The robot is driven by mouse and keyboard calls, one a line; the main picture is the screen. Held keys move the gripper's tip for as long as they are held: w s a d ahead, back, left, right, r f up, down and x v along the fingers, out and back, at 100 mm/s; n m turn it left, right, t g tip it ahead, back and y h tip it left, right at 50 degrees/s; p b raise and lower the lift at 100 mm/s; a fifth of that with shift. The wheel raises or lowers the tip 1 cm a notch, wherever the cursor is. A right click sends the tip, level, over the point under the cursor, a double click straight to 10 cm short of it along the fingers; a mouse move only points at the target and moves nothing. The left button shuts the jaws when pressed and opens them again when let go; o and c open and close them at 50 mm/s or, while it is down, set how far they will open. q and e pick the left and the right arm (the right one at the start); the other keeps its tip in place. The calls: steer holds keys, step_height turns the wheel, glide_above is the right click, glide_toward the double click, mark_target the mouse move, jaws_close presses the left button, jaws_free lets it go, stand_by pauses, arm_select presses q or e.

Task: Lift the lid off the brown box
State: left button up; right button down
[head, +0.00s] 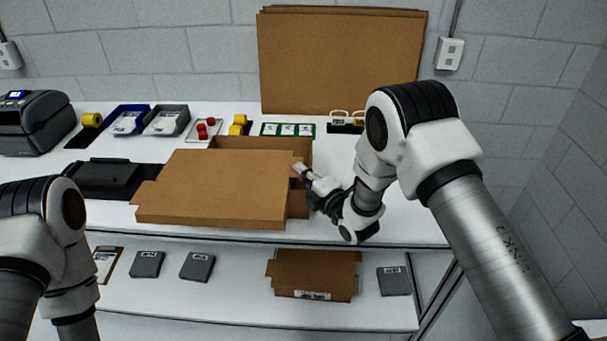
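The brown box (302,205) sits on the white table, with its back wall and right side showing. Its flat brown lid (215,187) covers much of it and is shifted to the left, reaching past the box's left side. Whether the lid rests on the box or is held above it cannot be told. My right gripper (300,170) is at the lid's right edge, with its fingertips at or very near a tab there. Its fingers are too small to show whether they grip. My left arm is at the lower left, with its gripper out of view.
A black tray (105,180) lies beside the lid's left end. Small bins (166,121), red and yellow parts and a green-edged card (287,130) line the back. Cardboard sheets (340,60) lean on the wall. Another brown box (312,275) is on the lower shelf. The table's right side is clear.

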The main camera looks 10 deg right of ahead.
steer(key=shift+s+r, duration=0.1)
steer(key=shift+r, duration=0.25)
step_height(320, 180, up, 9)
steer(key=p, duration=0.4)
steer(key=shift+s+f, duration=0.1)
steer(key=shift+f, duration=0.15)
